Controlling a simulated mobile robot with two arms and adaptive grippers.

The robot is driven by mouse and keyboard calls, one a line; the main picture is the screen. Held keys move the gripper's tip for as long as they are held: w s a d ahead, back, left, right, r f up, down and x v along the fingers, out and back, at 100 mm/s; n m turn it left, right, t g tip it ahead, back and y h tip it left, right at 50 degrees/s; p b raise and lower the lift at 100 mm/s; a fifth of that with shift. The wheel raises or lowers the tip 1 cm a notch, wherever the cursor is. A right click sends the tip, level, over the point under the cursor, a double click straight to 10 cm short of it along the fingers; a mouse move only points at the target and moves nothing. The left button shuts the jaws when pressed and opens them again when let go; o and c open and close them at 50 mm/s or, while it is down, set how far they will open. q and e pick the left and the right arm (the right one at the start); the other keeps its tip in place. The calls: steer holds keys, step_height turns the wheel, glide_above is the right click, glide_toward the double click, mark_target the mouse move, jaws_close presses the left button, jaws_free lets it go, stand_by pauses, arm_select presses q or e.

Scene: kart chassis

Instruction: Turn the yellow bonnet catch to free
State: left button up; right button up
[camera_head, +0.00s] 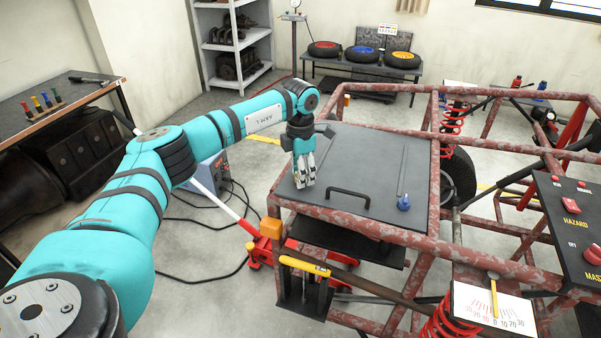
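The dark bonnet panel (358,153) lies flat in the red, rust-marked tube frame, with a black handle at its front edge. A blue catch (404,202) stands at its front right corner. My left gripper (305,183) points down over the left front part of the panel, its pale fingertips close together. No yellow catch shows clearly on the panel; the gripper may hide it. I cannot tell whether the fingers hold anything or touch the panel. A yellow bar (304,266) is on the frame below the panel's front edge. My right gripper is out of view.
A black switch panel (571,222) and a white scale plate (493,306) with a yellow pointer are at right. A bench (345,66) with several tyres stands behind. Cables lie on the floor at left.

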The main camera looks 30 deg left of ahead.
arm_select(q)
steer(key=shift+o, duration=0.5)
steer(key=shift+f, duration=0.1)
step_height(320, 180, up, 12)
stand_by(0.5)
